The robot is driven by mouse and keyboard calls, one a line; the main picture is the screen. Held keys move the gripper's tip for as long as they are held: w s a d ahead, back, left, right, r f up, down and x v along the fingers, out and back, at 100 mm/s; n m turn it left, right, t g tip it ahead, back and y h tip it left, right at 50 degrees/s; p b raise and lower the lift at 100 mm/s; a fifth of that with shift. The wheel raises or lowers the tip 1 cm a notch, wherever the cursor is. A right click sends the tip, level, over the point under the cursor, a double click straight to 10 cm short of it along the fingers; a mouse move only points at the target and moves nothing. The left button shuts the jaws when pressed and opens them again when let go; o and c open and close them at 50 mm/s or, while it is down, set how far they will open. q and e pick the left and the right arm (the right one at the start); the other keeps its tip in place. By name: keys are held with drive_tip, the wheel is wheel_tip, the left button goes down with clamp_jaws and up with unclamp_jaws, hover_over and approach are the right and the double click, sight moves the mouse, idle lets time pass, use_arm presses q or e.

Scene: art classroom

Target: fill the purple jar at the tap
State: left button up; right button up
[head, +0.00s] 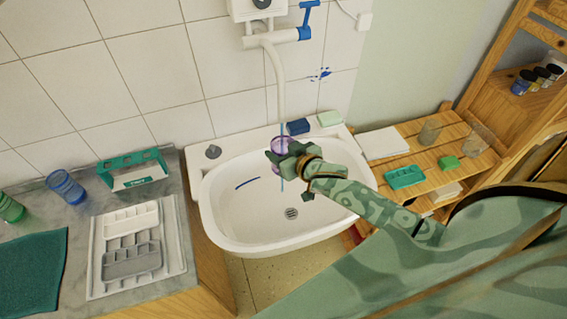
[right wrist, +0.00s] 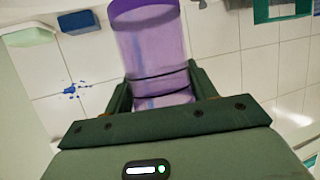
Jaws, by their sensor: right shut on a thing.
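The purple jar (head: 280,144) is see-through and sits in my right gripper (head: 286,158), held over the white sink (head: 215,215) below the tap's spout (head: 281,95). The tap's blue lever (head: 308,15) points upward. In the right wrist view, the jar (right wrist: 150,45) stands between both fingers of the right gripper (right wrist: 163,90). Its water level cannot be told. My left gripper is out of view.
A blue sponge (head: 298,126) and a pale green soap (head: 329,118) lie on the sink's back ledge. The counter at left holds a blue cup (head: 66,186), a green box (head: 134,172) and a tray (head: 95,260). A wooden shelf (head: 450,133) stands right of the sink.

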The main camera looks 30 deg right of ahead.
drive_tip(key=shift+w+d, duration=0.4)
drive_tip(key=shift+w, duration=0.35)
drive_tip(key=shift+w+d, duration=0.45)
drive_tip(key=shift+w, duration=0.35)
drive_tip(key=shift+w+d, duration=0.4)
drive_tip(key=shift+w, duration=0.35)
idle(5.7)
